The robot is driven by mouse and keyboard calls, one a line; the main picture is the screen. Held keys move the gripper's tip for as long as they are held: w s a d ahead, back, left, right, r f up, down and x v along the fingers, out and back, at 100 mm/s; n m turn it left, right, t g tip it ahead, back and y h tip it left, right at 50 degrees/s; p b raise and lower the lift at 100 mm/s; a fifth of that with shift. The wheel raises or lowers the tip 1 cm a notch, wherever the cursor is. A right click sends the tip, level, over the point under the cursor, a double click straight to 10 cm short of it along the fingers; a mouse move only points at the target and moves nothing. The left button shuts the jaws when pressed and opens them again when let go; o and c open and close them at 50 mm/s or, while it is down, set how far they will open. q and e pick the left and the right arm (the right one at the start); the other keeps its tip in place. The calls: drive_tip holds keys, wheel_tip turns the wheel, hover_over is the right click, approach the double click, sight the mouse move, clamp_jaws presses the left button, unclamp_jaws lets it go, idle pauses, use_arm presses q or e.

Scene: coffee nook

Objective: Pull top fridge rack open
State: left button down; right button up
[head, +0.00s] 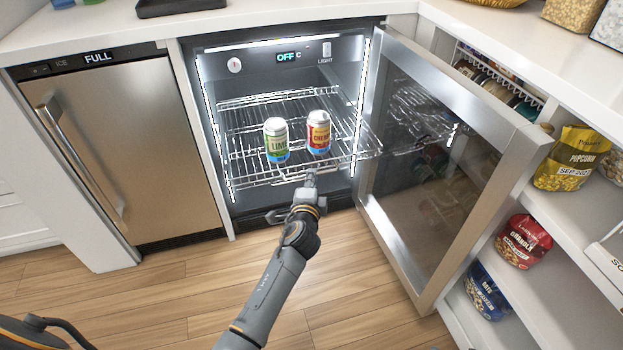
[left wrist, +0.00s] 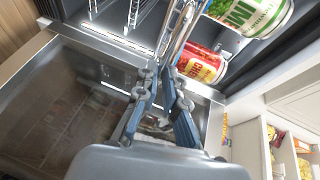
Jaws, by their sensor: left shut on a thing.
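The wire fridge rack (head: 245,172) sticks out past the front of the lit, open fridge (head: 215,75). A green lime can (head: 276,142) and a red cherry can (head: 318,135) stand upright on it near the front. My left gripper (head: 311,178) is at the rack's front rail, below the red can. In the left wrist view, my left gripper (left wrist: 166,85) is shut on the rack's front wire (left wrist: 178,35). The red can (left wrist: 201,66) and the green can (left wrist: 245,12) show just beyond the fingers there. My right gripper is not in view.
The glass fridge door (head: 440,170) stands open on the right. A closed ice maker (head: 130,150) is on the left. Shelves on the right hold a popcorn bag (head: 568,160) and other snack bags. The wooden floor (head: 180,290) in front is mostly clear.

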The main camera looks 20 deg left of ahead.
use_arm(q)
drive_tip(key=c, duration=1.4)
unclamp_jaws()
drive_tip(key=shift+c, duration=0.2)
drive_tip(key=shift+s, duration=0.1)
drive_tip(key=v, duration=1.1)
drive_tip(key=shift+s+r, duration=0.2)
drive_tip(key=shift+s, duration=0.15)
drive_tip(key=shift+d, duration=0.1)
